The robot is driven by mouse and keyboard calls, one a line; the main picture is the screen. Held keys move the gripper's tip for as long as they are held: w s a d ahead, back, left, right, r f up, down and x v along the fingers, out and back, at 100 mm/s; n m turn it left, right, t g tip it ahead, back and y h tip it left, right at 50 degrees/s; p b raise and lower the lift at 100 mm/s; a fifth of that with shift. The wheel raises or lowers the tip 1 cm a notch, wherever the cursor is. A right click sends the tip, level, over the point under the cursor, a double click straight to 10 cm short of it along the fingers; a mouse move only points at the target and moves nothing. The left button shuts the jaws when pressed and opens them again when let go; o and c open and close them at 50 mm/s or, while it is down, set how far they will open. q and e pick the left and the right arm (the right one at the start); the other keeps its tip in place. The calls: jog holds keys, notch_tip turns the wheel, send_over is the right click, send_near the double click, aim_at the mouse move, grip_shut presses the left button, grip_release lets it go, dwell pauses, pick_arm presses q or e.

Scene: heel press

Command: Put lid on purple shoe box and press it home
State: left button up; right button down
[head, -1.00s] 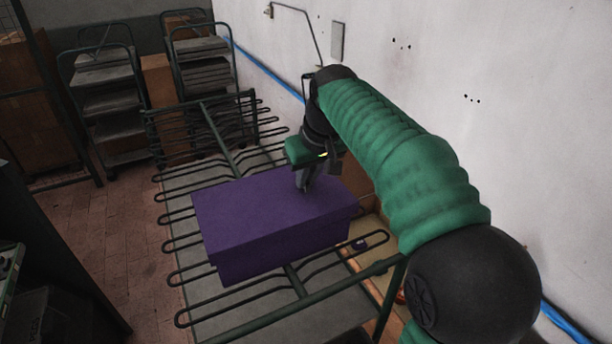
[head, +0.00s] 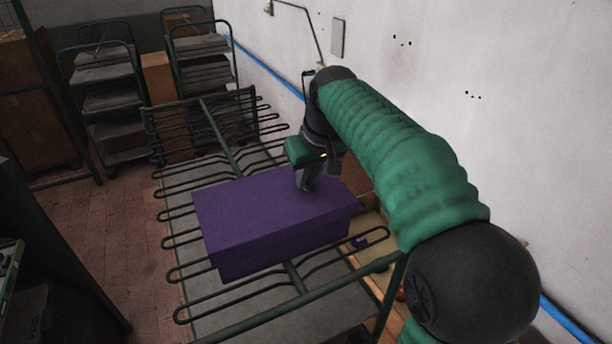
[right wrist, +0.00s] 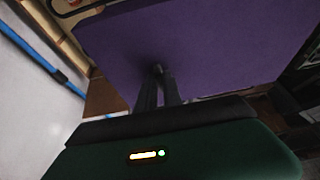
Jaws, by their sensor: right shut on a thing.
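The purple shoe box (head: 265,262) stands on the wire rack of a green metal frame. Its purple lid (head: 250,205) lies over the top and covers the opening; how deep it sits is hard to tell. My right gripper (head: 305,187) comes down on the lid's top toward the far right part. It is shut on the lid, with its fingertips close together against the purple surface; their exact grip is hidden. The right wrist view shows the fingertips (right wrist: 157,72) meeting the lid (right wrist: 200,50). My left gripper is not in view.
The green rack (head: 235,320) has wire loops around the box. Shelved carts (head: 110,95) and a cardboard box (head: 158,85) stand behind at left. A white wall (head: 480,60) with a blue pipe is close on the right. Brick floor (head: 95,240) is open at left.

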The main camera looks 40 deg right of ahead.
jog(key=shift+f+b, duration=0.5)
jog(key=shift+f, duration=0.2)
dwell(0.9)
jog(key=c, duration=1.4)
grip_release()
jog(key=o, duration=0.5)
notch_tip(320, 180, up, 7)
jog(key=p, duration=0.6)
jog(key=shift+p, duration=0.3)
